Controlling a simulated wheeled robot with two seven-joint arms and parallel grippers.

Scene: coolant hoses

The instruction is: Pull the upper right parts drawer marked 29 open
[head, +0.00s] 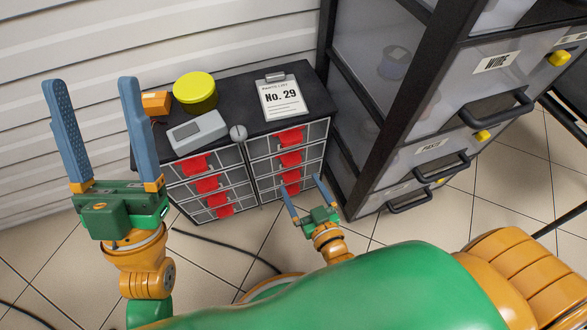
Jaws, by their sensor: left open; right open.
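A low parts cabinet has two columns of grey drawers with red handles. The upper right drawer (314,133), with its red handle (289,137), looks shut at the top of the right column. I cannot read any number on it. A clipboard card (282,97) reading "No. 29" lies on the cabinet top just above that column. My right gripper (301,182) is open and empty, pointing up towards the lower drawers of the right column, below the upper right handle. My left gripper (92,82) is open and empty, raised at the left, away from the drawers.
On the black cabinet top (243,98) stand a yellow round tub (195,92), a grey box-shaped device (197,131) and an orange item (156,103). A tall black-framed rack (395,120) with labelled clear bins stands close on the right. A dark cable (222,246) lies on the tiled floor.

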